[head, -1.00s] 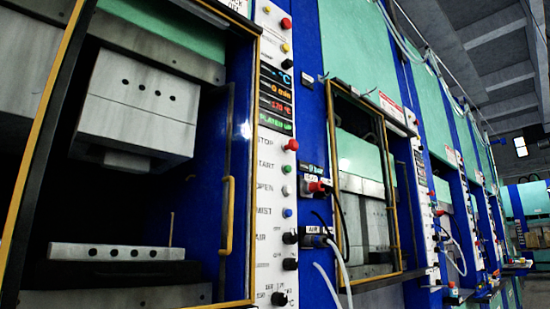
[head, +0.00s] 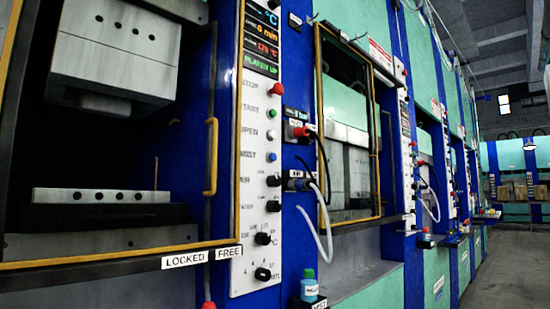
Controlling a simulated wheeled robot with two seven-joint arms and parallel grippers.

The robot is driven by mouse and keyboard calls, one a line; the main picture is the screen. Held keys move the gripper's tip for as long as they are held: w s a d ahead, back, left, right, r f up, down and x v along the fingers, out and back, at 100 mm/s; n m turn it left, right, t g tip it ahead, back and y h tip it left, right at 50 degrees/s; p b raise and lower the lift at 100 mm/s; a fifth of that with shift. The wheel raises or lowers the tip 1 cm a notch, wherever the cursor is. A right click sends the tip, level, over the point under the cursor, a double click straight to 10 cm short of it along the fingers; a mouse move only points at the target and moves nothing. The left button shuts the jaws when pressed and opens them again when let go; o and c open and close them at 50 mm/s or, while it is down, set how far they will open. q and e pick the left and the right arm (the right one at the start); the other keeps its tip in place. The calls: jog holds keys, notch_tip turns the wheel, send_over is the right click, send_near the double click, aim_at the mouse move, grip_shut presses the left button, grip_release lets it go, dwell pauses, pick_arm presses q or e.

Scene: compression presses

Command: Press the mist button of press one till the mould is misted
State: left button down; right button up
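The nearest press fills the left of the head view; I cannot read a number on it. Its control panel (head: 249,200) carries a red STOP button (head: 276,89), a green START button (head: 271,114), a white OPEN button (head: 271,135) and a blue MIST button (head: 271,157). The upper mould block (head: 115,60) hangs above the lower mould plate (head: 100,196), with an open gap between them. The display (head: 261,40) shows PLATEN UP in green. No mist is visible on the mould. Neither of my grippers is in view.
A yellow-framed guard with a handle (head: 211,157) borders the mould opening. Black knobs (head: 273,206) sit below the buttons. A LOCKED/FREE bar (head: 201,257) crosses below. More presses recede rightwards.

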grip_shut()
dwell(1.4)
